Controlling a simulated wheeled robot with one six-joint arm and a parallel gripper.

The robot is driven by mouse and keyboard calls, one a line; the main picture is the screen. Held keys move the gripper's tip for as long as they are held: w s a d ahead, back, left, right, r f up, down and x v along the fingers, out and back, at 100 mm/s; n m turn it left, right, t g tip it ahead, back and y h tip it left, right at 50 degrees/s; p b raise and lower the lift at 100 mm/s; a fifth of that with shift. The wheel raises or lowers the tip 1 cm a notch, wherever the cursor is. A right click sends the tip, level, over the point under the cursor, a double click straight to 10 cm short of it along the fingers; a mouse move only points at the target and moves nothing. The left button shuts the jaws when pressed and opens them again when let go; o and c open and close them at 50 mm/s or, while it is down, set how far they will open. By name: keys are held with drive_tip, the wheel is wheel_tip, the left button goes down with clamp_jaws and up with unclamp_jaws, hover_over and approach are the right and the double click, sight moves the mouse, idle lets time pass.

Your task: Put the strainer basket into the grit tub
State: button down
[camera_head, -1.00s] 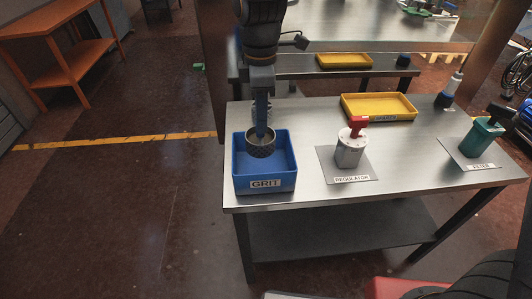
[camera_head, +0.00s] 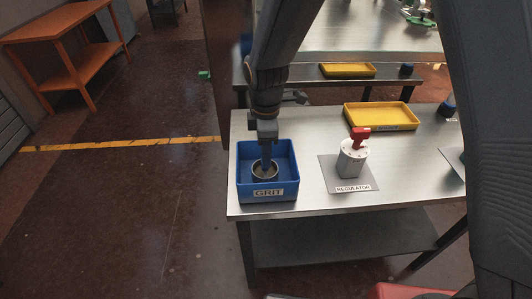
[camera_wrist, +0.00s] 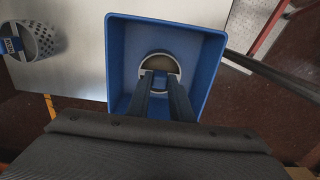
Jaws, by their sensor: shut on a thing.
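The strainer basket (camera_head: 264,170) is a small, round, metal-rimmed cup, seen inside the blue grit tub (camera_head: 268,193) at the left end of the steel table. In the wrist view the basket (camera_wrist: 160,61) shows as a round rim with a tan inside, within the walls of the tub (camera_wrist: 118,60). My gripper (camera_head: 265,160) points straight down into the tub, shut on the basket. Whether the basket touches the tub floor I cannot tell.
To the right, the regulator (camera_head: 352,158) with a red top stands on a grey card. A yellow tray (camera_head: 381,116) lies farther back. Open floor lies left of the table.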

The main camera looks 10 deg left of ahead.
drive_tip(key=shift+f, duration=0.15)
drive_tip(key=c, duration=1.6)
unclamp_jaws()
wheel_tip(320, 180, up, 12)
drive_tip(key=b, duration=0.3)
drive_tip(key=s+d+f+m, duration=0.2)
drive_tip(key=s+d+m, duration=0.1)
drive_tip(key=d+m, duration=0.4)
drive_tip(key=s+d+f+m, duration=0.2)
drive_tip(key=d+m, duration=0.5)
drive_tip(key=d, duration=0.5)
drive_tip(key=s+d+f+m+t, duration=0.1)
drive_tip(key=s+d+m, duration=0.3)
drive_tip(key=d, duration=0.5)
drive_tip(key=shift+s+d+f+m, duration=0.1)
drive_tip(key=shift+f+m, duration=0.3)
drive_tip(key=shift+m, duration=0.3)
drive_tip(key=shift+s+d+f+m, duration=0.1)
drive_tip(key=shift+f+m, duration=0.3)
drive_tip(key=shift+m, duration=0.3)
